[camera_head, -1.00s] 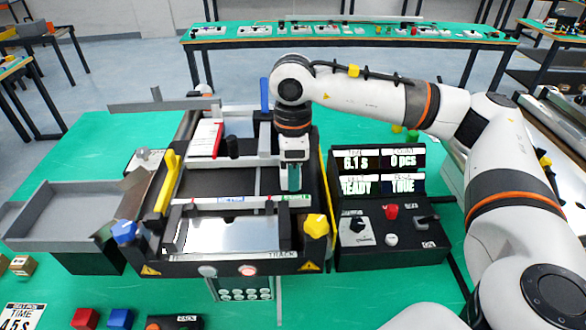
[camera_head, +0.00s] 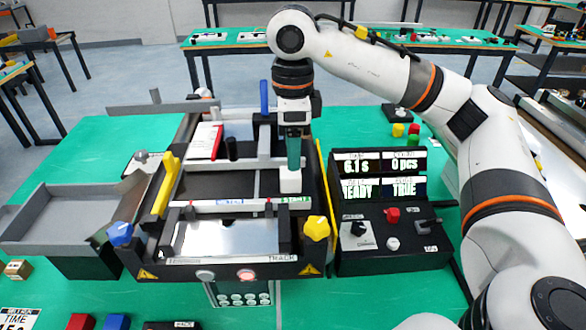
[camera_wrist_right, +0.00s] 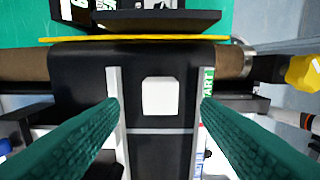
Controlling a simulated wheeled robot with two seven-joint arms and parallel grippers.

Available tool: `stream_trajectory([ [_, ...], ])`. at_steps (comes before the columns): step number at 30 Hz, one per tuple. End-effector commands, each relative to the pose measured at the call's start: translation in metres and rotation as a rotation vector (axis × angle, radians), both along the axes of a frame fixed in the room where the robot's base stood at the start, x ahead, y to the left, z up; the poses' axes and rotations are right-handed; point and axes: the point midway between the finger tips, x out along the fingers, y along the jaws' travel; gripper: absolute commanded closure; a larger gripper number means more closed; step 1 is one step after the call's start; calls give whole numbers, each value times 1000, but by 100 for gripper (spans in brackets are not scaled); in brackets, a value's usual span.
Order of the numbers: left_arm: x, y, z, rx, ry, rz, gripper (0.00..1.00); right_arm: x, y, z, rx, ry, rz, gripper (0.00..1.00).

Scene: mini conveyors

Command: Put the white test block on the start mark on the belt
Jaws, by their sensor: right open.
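The white test block (camera_head: 290,182) rests on the dark belt (camera_head: 205,184) near its right end, beside the green START label (camera_head: 295,200). My right gripper (camera_head: 293,165) is just above the block, fingers pointing down. In the right wrist view the white block (camera_wrist_right: 160,97) lies between the two rails. The green fingers are spread wide on either side and apart from it. The START label (camera_wrist_right: 208,82) is on the rail beside the block, and a thin pale line crosses the belt next to it. My left gripper is not in view.
A control panel (camera_head: 390,258) with a display reading READY stands right of the conveyor. A grey tray (camera_head: 70,215) stands at its left end. A yellow knob (camera_head: 316,228) and a blue knob (camera_head: 120,234) sit at the front corners.

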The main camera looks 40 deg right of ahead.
Motion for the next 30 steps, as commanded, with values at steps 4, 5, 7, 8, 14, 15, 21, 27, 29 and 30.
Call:
stream_trajectory([
  [4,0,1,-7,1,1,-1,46,0,1,30,2,-3,1,42],
  [5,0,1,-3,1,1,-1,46,0,0,36,1,-3,0,42],
  [7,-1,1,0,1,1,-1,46,0,0,44,-1,-2,-1,42],
  [8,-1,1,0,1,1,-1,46,0,0,46,0,-2,-1,42],
  [14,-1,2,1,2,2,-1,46,0,0,52,-1,1,0,42],
  [15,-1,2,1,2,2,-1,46,0,0,52,0,1,0,42],
  [21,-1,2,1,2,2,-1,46,0,0,52,0,1,0,42],
  [27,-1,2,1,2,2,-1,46,0,0,52,0,1,0,42],
  [29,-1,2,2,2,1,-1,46,0,0,53,1,1,0,42],
  [30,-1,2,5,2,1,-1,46,0,0,56,1,1,0,42],
])
